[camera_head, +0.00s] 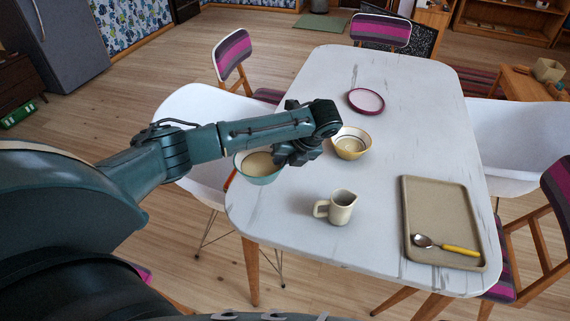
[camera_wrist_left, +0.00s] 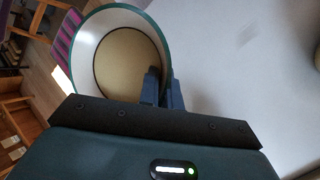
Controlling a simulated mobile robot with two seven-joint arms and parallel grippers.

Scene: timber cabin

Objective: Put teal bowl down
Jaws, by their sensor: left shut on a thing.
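The teal bowl (camera_head: 257,168) is at the left edge of the white table (camera_head: 300,240), with a tan inside and a teal rim. My left gripper (camera_head: 290,156) is shut on its right side. In the left wrist view the bowl (camera_wrist_left: 125,58) sits ahead of the gripper (camera_wrist_left: 160,88), whose fingers pinch its wall. Part of the bowl reaches past the table edge in the head view. I cannot tell whether its base touches the table. My right gripper is not in view.
A yellow bowl (camera_head: 351,143) stands just right of my gripper. A cream jug (camera_head: 337,207) stands in front, and a pink plate (camera_head: 366,101) lies farther back. A tray (camera_head: 440,198) with a spoon (camera_head: 445,245) is at the right. The table's middle is clear.

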